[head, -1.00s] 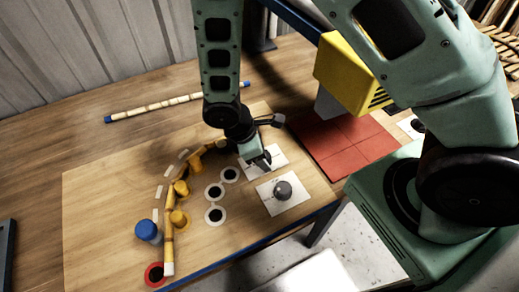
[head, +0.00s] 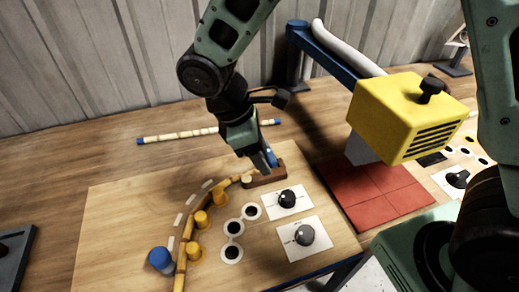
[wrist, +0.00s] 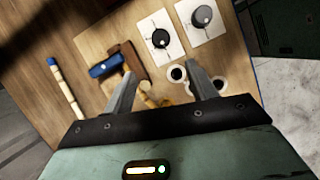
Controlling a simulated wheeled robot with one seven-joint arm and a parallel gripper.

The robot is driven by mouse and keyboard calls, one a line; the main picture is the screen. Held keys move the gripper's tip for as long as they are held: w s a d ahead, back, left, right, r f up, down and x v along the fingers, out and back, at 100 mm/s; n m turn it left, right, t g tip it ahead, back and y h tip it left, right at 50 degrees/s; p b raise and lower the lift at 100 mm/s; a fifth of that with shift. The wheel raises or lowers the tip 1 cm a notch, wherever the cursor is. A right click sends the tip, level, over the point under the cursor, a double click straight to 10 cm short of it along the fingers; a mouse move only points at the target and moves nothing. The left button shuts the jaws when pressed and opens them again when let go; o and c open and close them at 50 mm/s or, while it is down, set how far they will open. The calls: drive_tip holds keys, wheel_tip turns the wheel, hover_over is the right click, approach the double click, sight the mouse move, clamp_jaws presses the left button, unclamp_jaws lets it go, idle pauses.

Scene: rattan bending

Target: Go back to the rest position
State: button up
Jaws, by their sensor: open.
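My gripper (head: 262,162) is above the far end of the wooden board (head: 130,215). In the wrist view my gripper (wrist: 163,92) has its two fingers spread apart with nothing between them. A brown block with a blue part (wrist: 107,67) sits beyond the left finger; in the head view this brown block (head: 266,177) is partly hidden by my gripper. The bent rattan pole (head: 182,262) curves along the yellow pegs (head: 200,220). A blue peg (head: 161,258) stands at its near end.
Two dark knobs (head: 288,199) (head: 305,235) sit on white cards. A straight pole with blue ends (head: 180,134) lies behind the board. A yellow box (head: 405,115) on a blue arm overhangs the red tiles (head: 375,195) to the right. A corrugated wall (head: 80,65) stands behind.

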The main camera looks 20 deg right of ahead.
drive_tip(key=shift+a+r, duration=0.1)
drive_tip(key=shift+r, duration=0.15)
idle(0.3)
drive_tip(key=s+r+m+y, duration=0.2)
drive_tip(key=s+m, duration=0.1)
drive_tip(key=s, duration=0.4)
drive_tip(key=s+r+m+t+y, duration=0.1)
drive_tip(key=s+r+m+y, duration=0.1)
drive_tip(key=s, duration=0.6)
drive_tip(key=r+m, duration=0.1)
drive_tip(key=m, duration=0.1)
drive_tip(key=shift+d+r+m+y, duration=0.25)
drive_tip(key=shift+d+m+y, duration=0.05)
drive_tip(key=shift+d+y, duration=0.1)
